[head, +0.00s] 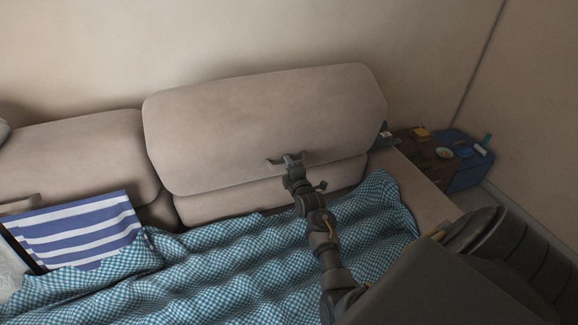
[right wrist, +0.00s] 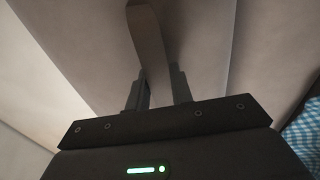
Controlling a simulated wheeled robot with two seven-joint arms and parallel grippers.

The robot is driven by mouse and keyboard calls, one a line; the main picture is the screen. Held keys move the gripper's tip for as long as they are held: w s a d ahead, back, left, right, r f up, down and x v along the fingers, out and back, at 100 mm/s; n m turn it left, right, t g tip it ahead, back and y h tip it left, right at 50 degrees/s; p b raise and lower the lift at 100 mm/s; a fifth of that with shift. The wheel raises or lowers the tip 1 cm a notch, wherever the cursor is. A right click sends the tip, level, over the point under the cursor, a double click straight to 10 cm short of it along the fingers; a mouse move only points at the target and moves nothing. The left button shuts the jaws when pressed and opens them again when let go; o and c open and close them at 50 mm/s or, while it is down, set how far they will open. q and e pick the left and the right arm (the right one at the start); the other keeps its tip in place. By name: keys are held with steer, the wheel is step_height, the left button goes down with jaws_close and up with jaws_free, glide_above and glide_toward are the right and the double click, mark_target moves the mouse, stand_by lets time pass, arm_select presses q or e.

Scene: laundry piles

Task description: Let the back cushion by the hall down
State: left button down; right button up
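The back cushion (head: 250,115) at the right end of the sofa is a large beige pad. It stands higher than its left neighbour, with a second beige pad (head: 225,205) showing beneath its lower edge. My right gripper (head: 289,160) is at the lower front of this cushion. In the right wrist view a beige strap (right wrist: 148,40) passes between the two fingers (right wrist: 158,90), which appear closed on it from both sides. The strap hangs in front of the beige cushion surface. My left gripper is not in view.
A blue checked blanket (head: 240,270) covers the seat, and a blue-and-white striped cloth (head: 80,232) lies at left. Another back cushion (head: 80,155) stands to the left. Beyond the sofa's right arm (head: 415,180) is a low table (head: 418,147) with small items. Walls close the back and right.

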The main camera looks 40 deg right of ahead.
jaws_close()
steer(key=shift+f, duration=0.15)
steer(key=shift+s+a+f, duration=0.15)
steer(key=shift+s+f, duration=0.1)
steer(key=shift+f, duration=0.05)
steer(key=shift+s+f, duration=0.1)
steer(key=shift+s, duration=0.15)
steer(key=shift+f, duration=0.1)
